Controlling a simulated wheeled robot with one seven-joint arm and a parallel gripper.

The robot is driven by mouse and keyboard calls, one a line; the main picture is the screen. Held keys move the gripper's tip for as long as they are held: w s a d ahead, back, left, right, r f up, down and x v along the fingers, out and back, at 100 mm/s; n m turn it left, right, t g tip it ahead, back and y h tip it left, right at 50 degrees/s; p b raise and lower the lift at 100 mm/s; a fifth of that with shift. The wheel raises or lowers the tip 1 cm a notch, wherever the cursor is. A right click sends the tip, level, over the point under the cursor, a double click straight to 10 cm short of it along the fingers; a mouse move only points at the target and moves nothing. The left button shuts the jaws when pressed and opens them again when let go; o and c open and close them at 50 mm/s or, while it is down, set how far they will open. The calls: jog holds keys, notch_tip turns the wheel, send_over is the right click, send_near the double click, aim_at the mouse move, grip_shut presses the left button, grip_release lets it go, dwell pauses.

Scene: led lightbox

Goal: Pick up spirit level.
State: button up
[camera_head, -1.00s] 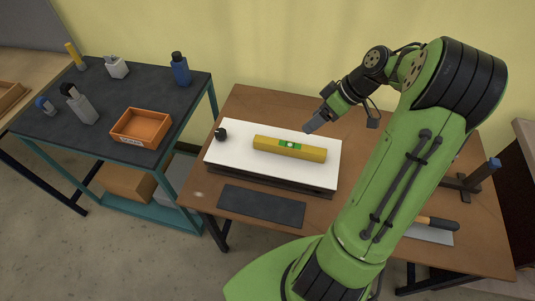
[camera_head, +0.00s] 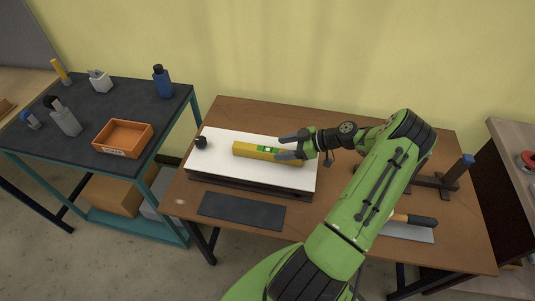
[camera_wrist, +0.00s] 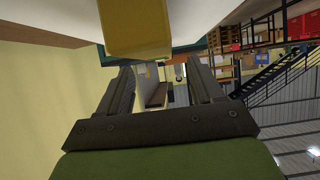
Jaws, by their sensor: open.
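The yellow spirit level (camera_head: 248,150) lies flat on the white top of the lightbox (camera_head: 222,166), with its green vial window near the middle. My gripper (camera_head: 279,148) is open over the right part of the level, with its fingers pointing left. In the wrist view, the yellow end of the level (camera_wrist: 134,28) shows at the top, beyond the two open fingers (camera_wrist: 158,82). Nothing shows between the fingers there. I cannot tell whether a finger touches the level.
A black knob-like piece (camera_head: 201,142) sits at the lightbox's left end. A dark mat (camera_head: 241,211) lies in front on the brown table (camera_head: 350,237). A trowel-like tool (camera_head: 410,226) and a dark stand (camera_head: 447,181) are on the right. An orange tray (camera_head: 123,138) is on the left bench.

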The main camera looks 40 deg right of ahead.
jog(key=x, duration=0.5)
jog(key=shift+d, duration=0.1)
grip_shut()
notch_tip(320, 180, up, 10)
jog(key=p, duration=0.1)
jog(key=shift+r, duration=0.15)
dwell(0.3)
notch_tip(320, 180, up, 5)
jog(key=p, duration=0.3)
send_over(270, 150)
jog(key=shift+s+d, duration=0.25)
